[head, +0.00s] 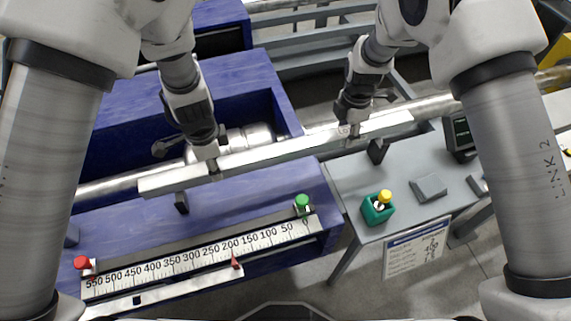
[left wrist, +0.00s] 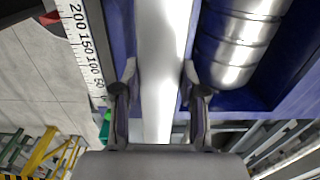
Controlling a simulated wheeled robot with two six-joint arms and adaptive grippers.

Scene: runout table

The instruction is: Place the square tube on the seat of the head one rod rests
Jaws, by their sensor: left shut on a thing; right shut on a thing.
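The square tube (head: 275,152) is a long pale metal bar lying slantwise across the head view, its right end higher in the picture. My left gripper (head: 213,168) is shut on it left of its middle. My right gripper (head: 352,132) is shut on it toward its right end. In the left wrist view the tube (left wrist: 163,50) runs between the fingers of my left gripper (left wrist: 158,85). Dark rod rests show just below the tube's lower edge, one at left (head: 182,203) and one at right (head: 377,152). I cannot tell whether the tube touches them.
A long round bar (head: 440,105) and a metal cylinder (head: 240,140) lie behind the tube. A ruler (head: 200,258) with red and green knobs is in front on the blue bench. A green box with a yellow button (head: 378,208) and a grey block (head: 429,187) stand on the grey table.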

